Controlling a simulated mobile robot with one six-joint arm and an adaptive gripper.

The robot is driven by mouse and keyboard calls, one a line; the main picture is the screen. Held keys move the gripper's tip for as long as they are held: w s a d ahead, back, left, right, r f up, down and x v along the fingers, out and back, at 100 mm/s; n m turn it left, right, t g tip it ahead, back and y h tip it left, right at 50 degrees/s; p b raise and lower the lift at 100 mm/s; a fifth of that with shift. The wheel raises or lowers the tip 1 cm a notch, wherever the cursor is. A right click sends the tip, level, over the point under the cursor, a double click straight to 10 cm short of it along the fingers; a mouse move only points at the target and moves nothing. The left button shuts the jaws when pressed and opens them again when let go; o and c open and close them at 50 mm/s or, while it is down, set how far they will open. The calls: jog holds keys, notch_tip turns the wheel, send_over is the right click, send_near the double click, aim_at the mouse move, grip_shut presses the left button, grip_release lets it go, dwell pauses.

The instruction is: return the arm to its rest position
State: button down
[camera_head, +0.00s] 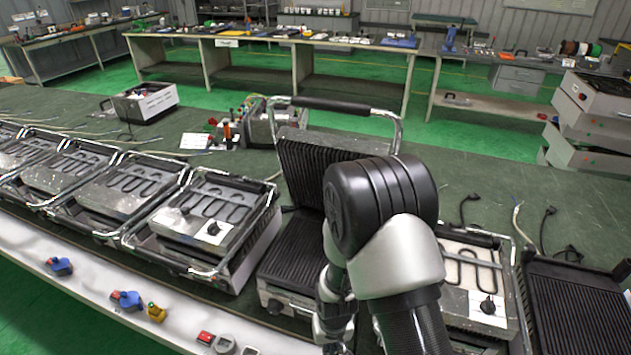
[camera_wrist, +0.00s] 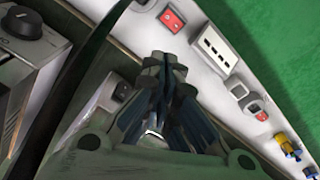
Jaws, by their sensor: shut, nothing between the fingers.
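My arm reaches in from the bottom of the head view, its dark elbow-like joint raised in front of an open contact grill (camera_head: 290,250). My gripper (camera_head: 335,325) hangs low by the grill's front right side, partly hidden by my own arm. In the wrist view my gripper (camera_wrist: 165,62) is shut, its fingers together and empty. Below them is the bench's pale front strip with a red switch (camera_wrist: 172,20) and a white socket panel (camera_wrist: 215,48). I cannot tell the exact gap between my fingers and the strip.
Several grills with exposed heating elements (camera_head: 205,215) line the bench to the left. Another unit with a heating element (camera_head: 470,280) stands close on the right, beside a dark grill plate (camera_head: 580,310). The green bench top (camera_head: 480,180) behind is mostly clear.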

jog(key=s+d+r+t, duration=0.1)
jog(key=d+r, duration=0.2)
jog(key=r, duration=1)
jog(key=s+d+r+t, duration=0.1)
jog(key=d+r, duration=0.1)
jog(key=r, duration=1)
jog(key=s+d+r+m+t, duration=0.1)
jog(key=s+d+r, duration=0.1)
jog(key=s+r, duration=0.4)
jog(key=s+d+r+t, duration=0.1)
jog(key=s+d+r, duration=0.2)
jog(key=s+r, duration=0.3)
jog(key=shift+s+d+r+m, duration=0.15)
jog(key=shift+s+d+m, duration=0.2)
jog(key=shift+s, duration=1)
jog(key=shift+a, duration=0.1)
